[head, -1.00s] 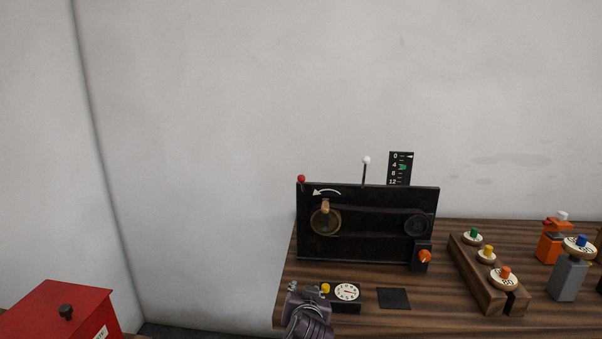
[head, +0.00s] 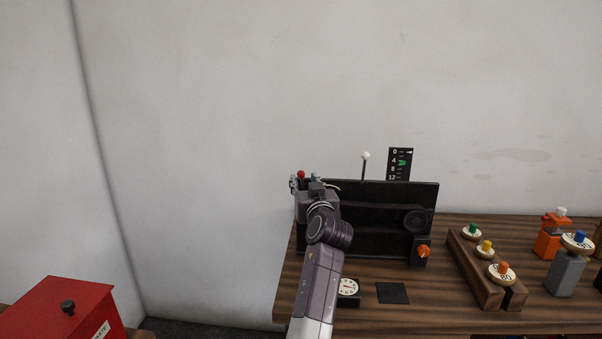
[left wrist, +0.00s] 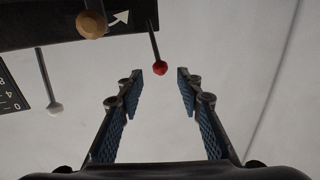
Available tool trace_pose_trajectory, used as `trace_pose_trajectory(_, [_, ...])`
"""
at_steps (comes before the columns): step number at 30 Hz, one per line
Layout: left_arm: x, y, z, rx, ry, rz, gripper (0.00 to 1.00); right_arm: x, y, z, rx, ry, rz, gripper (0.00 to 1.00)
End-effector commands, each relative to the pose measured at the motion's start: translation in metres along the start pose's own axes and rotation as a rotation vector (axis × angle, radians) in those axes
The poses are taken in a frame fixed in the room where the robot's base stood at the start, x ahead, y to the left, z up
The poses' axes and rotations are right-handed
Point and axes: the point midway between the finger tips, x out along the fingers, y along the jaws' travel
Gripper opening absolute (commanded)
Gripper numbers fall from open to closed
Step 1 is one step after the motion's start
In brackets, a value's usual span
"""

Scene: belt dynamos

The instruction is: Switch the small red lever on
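The small red lever (head: 301,175) stands at the top left corner of the black dynamo panel (head: 385,232). In the left wrist view its red ball (left wrist: 160,68) and thin dark rod show between the two fingers, near their tips. My left gripper (head: 305,181) is at this corner of the panel, with its fingers spread on both sides of the lever. In the left wrist view the left gripper (left wrist: 160,78) is open, with a gap on each side of the ball. My right gripper is out of view.
A white-knobbed lever (head: 365,157) and a scale plate (head: 400,164) rise behind the panel. An orange knob (head: 424,252) is at its lower right. A wooden block (head: 487,275) with coloured pegs stands right. A red box (head: 62,310) is at lower left.

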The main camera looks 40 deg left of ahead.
Motion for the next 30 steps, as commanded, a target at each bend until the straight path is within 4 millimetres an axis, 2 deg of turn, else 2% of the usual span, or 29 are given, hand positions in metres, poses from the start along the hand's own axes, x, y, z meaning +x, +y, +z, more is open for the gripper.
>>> trace_pose_trajectory(6, [0.031,-0.001,-0.003,0.002,-0.001,-0.002,0.33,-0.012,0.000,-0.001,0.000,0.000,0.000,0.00])
trace_pose_trajectory(12, [0.050,0.000,-0.001,0.001,-0.001,-0.001,0.33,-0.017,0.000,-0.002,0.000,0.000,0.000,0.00])
trace_pose_trajectory(18, [0.058,-0.001,0.000,0.001,-0.001,0.000,0.33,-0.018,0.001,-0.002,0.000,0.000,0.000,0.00])
trace_pose_trajectory(26, [0.058,-0.001,0.000,0.000,-0.001,0.000,0.33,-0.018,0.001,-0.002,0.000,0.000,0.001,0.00])
trace_pose_trajectory(30, [0.058,-0.001,0.000,0.000,-0.001,0.000,0.19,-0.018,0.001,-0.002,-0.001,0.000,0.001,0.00])
